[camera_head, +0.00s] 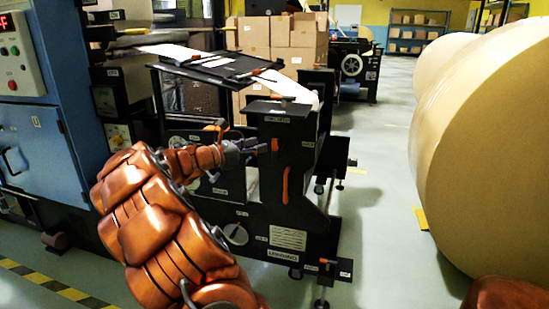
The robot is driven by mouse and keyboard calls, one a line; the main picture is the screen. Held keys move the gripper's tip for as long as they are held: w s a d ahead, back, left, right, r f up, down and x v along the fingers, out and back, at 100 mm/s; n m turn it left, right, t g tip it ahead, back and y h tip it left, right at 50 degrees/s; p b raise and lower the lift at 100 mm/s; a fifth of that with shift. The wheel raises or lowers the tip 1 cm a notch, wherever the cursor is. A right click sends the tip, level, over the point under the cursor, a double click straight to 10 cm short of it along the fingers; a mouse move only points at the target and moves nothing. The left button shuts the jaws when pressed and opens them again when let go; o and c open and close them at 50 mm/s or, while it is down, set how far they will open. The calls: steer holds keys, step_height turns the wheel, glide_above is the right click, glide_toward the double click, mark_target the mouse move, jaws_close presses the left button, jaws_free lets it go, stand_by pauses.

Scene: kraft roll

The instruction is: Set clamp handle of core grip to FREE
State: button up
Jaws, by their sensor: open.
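My copper-coloured arm reaches from the lower middle to a black machine frame (300,160). My gripper (256,149) is small and dark at the arm's end, open, and close to the left of a short orange handle (274,145) on the frame's face. Whether it touches that handle I cannot tell. A longer orange handle (285,185) stands nearly upright lower on the same frame. The labels are too small to read, so I cannot tell which handle is the core grip's clamp or where FREE is marked.
A blue cabinet (45,150) with a control panel (18,62) stands at the left. Large kraft rolls (490,150) fill the right. Stacked cartons (290,38) stand behind the machine. Open grey floor (380,220) lies between the machine and the rolls.

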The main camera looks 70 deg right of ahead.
mark_target(274, 147)
steer(key=shift+n, duration=0.4)
steer(key=shift+w+d+f+b+x, duration=0.15)
steer(key=shift+b+x, duration=0.3)
steer(key=shift+x, duration=1.05)
steer(key=shift+w+d+f+b+x, duration=0.1)
steer(key=shift+w+f+b+x, duration=0.2)
steer(key=shift+x, duration=1.2)
steer(key=shift+w+d+f+b+x, duration=0.15)
steer(key=shift+b+x, duration=0.4)
steer(key=shift+x, duration=1)
steer(key=shift+r, duration=0.1)
steer(key=shift+a, duration=0.1)
steer(key=shift+w, duration=0.1)
jaws_close()
